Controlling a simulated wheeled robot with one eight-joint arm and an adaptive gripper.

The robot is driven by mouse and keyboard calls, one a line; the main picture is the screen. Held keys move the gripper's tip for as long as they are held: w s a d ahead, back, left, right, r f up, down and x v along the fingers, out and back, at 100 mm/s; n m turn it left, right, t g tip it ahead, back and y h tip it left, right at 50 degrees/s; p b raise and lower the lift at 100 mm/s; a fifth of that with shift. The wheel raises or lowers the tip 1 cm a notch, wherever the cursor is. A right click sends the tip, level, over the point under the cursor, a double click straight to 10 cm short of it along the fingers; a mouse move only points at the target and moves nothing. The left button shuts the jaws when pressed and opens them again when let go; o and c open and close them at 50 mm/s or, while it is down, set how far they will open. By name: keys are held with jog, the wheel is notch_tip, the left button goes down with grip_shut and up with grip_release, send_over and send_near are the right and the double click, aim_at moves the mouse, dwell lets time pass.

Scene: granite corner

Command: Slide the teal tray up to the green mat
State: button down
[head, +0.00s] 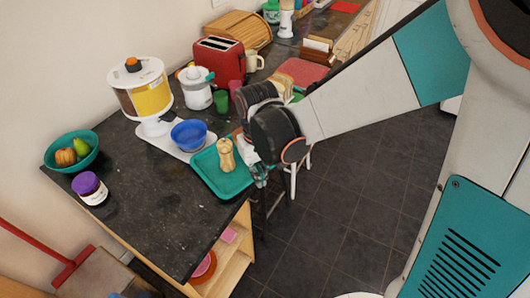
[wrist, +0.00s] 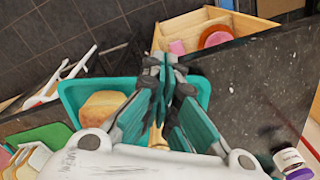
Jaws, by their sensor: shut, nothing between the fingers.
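The teal tray (head: 222,188) lies on the dark counter close to its front edge. A tan, gourd-shaped item (head: 226,155) stands on it. In the wrist view the tray (wrist: 72,92) also holds a loaf-like tan block (wrist: 102,105), and my fingers hide its middle. My gripper (head: 260,178) is at the tray's right side in the head view. In the wrist view its fingertips (wrist: 165,64) are together and empty, over the tray's rim; contact is unclear. A green mat (wrist: 42,142) shows beside the tray at lower left; my arm hides most of it in the head view (head: 297,97).
A blue bowl (head: 189,135) on a white board stands behind the tray. A cereal dispenser (head: 142,90), teal fruit bowl (head: 72,152) and purple-lidded jar (head: 90,188) stand to the left. Bare counter (head: 160,210) lies left of the tray. Open shelves are below.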

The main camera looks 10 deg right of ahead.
jog(key=shift+w+a+f+b, duration=0.2)
jog(key=shift+w+f+b, duration=0.35)
jog(key=shift+f+b, duration=0.85)
jog(key=shift+w+a+f+b, duration=0.2)
jog(key=shift+w+f+b, duration=0.55)
jog(key=shift+f, duration=1.1)
jog(key=shift+w+a+f+b, duration=0.2)
jog(key=shift+w+f+b, duration=0.15)
jog(key=shift+f+b, duration=1.15)
jog(key=shift+w+f, duration=0.1)
jog(key=shift+f, duration=0.05)
